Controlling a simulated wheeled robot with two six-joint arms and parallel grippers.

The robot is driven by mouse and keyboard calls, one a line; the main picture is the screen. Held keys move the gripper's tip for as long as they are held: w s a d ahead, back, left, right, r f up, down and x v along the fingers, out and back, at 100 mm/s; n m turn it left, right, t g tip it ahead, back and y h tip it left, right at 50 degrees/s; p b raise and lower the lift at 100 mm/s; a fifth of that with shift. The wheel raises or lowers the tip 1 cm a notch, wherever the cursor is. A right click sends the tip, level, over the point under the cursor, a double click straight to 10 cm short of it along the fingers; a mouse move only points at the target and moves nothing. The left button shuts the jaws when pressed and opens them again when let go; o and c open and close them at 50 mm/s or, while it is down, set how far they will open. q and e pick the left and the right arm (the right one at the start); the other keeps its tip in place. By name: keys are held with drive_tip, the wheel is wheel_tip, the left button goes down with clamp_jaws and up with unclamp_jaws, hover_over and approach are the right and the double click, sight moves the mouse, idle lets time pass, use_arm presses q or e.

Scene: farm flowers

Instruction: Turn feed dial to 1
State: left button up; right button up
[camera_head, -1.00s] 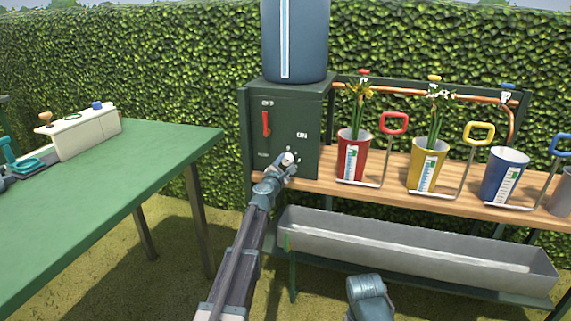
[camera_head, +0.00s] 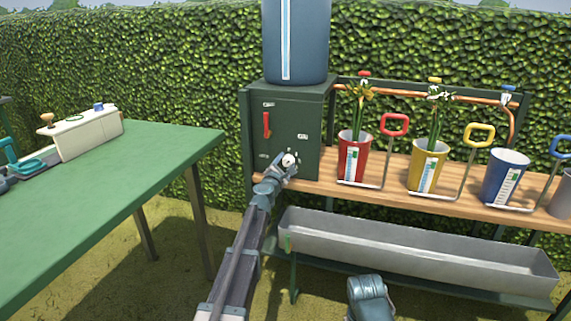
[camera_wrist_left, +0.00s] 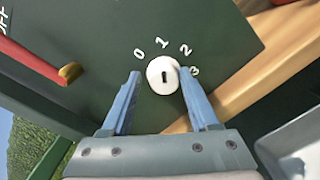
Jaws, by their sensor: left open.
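The feed dial (camera_head: 289,160) is a small white round knob low on the front of the dark green box (camera_head: 310,118). In the left wrist view the dial (camera_wrist_left: 163,75) has a dark slot in its middle, with the numbers 0, 1, 2 and 3 (camera_wrist_left: 164,44) arched around it. I cannot tell clearly which number it points to. My left gripper (camera_head: 283,162) is at the dial. Its blue fingers (camera_wrist_left: 160,76) are open, one on each side of the knob; I cannot tell whether they touch it. The fingers of my right gripper are not seen.
A red lever (camera_head: 266,124) is on the box above the dial, and a blue tank (camera_head: 297,40) stands on top. Red (camera_head: 347,168), yellow (camera_head: 422,178) and blue pots (camera_head: 496,186) stand to the right. A metal trough (camera_head: 400,252) lies below; a green table (camera_head: 120,180) is at left.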

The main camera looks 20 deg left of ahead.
use_arm(q)
drive_tip(key=shift+w+d, duration=0.25)
drive_tip(key=shift+d, duration=0.05)
drive_tip(key=shift+s+d+f, duration=0.1)
drive_tip(key=shift+s+f, duration=0.15)
drive_tip(key=shift+s, duration=0.05)
drive_tip(key=s+a, duration=0.1)
drive_tip(key=s, duration=1.2)
drive_tip(key=shift+s+r, duration=0.2)
drive_tip(key=shift+s, duration=0.2)
